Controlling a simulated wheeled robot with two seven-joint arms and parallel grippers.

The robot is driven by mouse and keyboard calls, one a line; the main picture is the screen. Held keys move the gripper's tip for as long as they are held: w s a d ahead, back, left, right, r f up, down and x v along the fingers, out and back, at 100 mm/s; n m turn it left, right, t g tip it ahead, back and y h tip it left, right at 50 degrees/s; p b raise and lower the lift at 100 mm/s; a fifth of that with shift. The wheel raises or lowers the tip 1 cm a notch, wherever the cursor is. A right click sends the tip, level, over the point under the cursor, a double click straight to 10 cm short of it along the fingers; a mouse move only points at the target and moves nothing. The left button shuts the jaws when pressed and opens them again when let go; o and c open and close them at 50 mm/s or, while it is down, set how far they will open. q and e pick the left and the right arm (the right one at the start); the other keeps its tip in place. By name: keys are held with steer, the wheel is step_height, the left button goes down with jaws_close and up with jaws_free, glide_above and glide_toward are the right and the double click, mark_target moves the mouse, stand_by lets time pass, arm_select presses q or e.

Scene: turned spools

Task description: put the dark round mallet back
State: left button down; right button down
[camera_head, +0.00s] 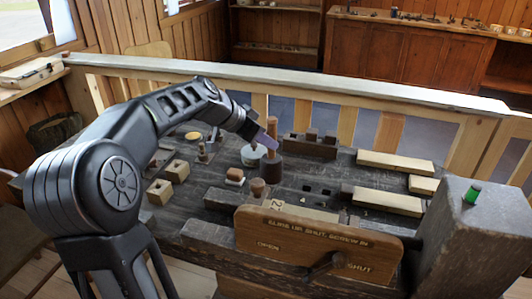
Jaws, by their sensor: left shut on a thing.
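My left gripper (268,141) comes in from the left and is shut on the mallet's handle just above the head. The fingers hide part of the handle. I cannot tell whether the head touches the bench top or hangs a little above it. My right gripper is out of view.
A pale round pot (250,155) stands close left of the mallet. A dark slotted block (310,146) is behind right, a round-topped peg (258,188) in front. Pale bars (388,202) lie right. A lettered board (315,245) edges the front. A railing (290,82) runs behind.

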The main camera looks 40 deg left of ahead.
mark_target(268, 153)
arm_select(q)
steer(key=shift+f, duration=1.85)
steer(key=shift+f, duration=0.1)
steer(key=c, duration=1.2)
jaws_free()
steer(key=shift+c, duration=0.2)
